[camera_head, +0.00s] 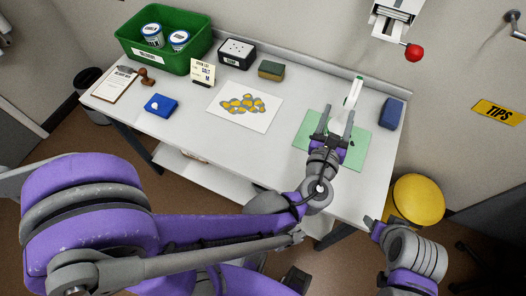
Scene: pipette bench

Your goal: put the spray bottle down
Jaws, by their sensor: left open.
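The spray bottle (353,94), white with a green top, stands near the back edge of the green mat (302,137) at the right of the bench. My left gripper (338,117) is over the mat with its two fingers spread, just in front of the bottle. The fingers look open, and I cannot tell whether one touches the bottle. The bottle's lower part is partly hidden by the gripper. My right gripper (373,226) shows at the lower right, off the bench's front right corner; its jaws are unclear.
A blue block (392,113) stands right of the mat. A white sheet with yellow-grey pieces (263,119) lies mid-bench. A sponge (271,69), a black-and-white box (236,53) and a green bin (132,43) line the back. A yellow stool (419,198) stands beside the bench.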

